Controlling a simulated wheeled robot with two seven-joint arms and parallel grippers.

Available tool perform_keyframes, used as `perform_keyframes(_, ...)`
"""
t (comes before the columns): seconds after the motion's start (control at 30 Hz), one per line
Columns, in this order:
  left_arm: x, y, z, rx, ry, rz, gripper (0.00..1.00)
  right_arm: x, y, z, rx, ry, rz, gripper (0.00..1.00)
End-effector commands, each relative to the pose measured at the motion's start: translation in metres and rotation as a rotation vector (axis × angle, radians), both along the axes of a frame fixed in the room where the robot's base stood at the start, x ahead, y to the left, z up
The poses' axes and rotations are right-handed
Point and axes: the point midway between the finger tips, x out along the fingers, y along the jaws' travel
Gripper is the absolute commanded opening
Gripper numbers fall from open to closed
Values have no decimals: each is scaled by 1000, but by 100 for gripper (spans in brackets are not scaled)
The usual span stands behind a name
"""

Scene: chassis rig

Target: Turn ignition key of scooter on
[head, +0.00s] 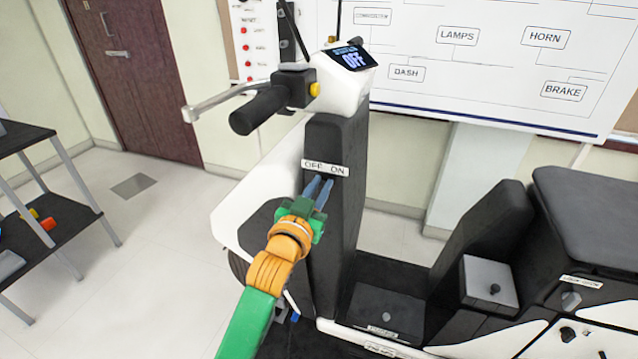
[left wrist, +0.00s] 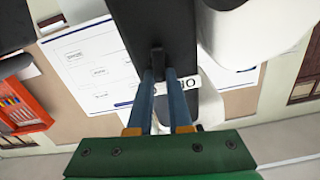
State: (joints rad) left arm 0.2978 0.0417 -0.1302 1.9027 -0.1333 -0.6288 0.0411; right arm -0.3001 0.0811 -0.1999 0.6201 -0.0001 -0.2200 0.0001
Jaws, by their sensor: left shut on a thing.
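The scooter's dark front column (head: 338,215) stands in the middle of the head view, with a white OFF / ON label (head: 325,168) on it. Its dash display (head: 350,58) reads OFF. My left gripper (head: 319,183) is at the column just below the label. Its blue fingers are shut on the small dark ignition key, which shows between the fingertips in the left wrist view (left wrist: 157,58). In the head view the fingers hide the key. The label is partly hidden behind a finger in the left wrist view. My right gripper is in neither view.
The handlebar grip (head: 258,110) and brake lever (head: 215,102) stick out above my left arm. The scooter seat (head: 590,205) is at the right. A dark shelf (head: 45,205) stands at the left. A wiring board (head: 480,60) hangs behind.

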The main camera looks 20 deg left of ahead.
Motion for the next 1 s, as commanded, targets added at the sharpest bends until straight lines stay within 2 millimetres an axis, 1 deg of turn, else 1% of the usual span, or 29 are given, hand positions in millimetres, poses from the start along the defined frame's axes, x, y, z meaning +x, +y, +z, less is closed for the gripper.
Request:
perform_keyframes(0.03, 0, -1, -2, 36, 14, -1, 0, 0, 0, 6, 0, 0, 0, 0)
perform_keyframes(0.1, 0, -2, -2, 96, 13, 0, 0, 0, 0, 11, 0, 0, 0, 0)
perform_keyframes(0.4, 0, -6, -6, 381, 4, -1, 0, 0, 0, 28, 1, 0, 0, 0)
perform_keyframes(0.7, -1, -10, -10, 643, -4, -1, 0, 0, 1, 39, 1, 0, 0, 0)
perform_keyframes(1.0, -1, -12, -13, 822, -11, -1, 0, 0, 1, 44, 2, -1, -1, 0)
